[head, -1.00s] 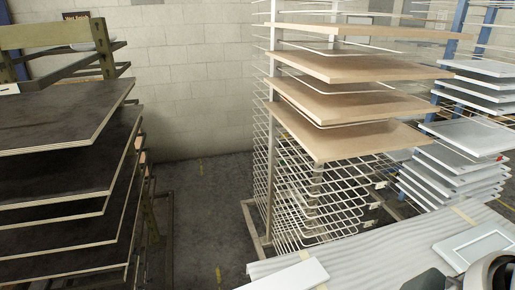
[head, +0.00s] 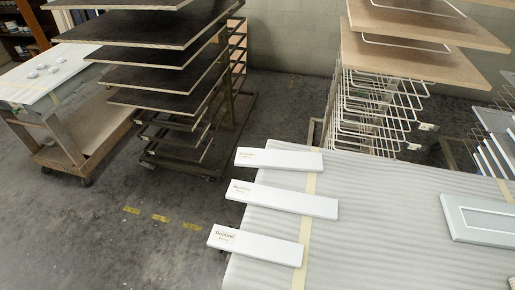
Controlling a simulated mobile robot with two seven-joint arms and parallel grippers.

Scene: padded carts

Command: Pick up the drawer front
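In the head view, three narrow white drawer fronts lie on a padded cart top (head: 375,200). The far one (head: 290,160), the middle one (head: 285,199) and the near one (head: 262,246) each carry a small printed label at the left end. Their left ends stick out past the cart's left edge. A white framed panel (head: 482,220) lies on the same cart at the right. Neither of my grippers is in view.
A rack of dark boards (head: 170,75) stands behind at the left. A wooden cart (head: 85,135) with a white panel is farther left. A wire rack with wood boards (head: 420,52) stands behind the padded cart. Grey floor (head: 140,240) is open at the left.

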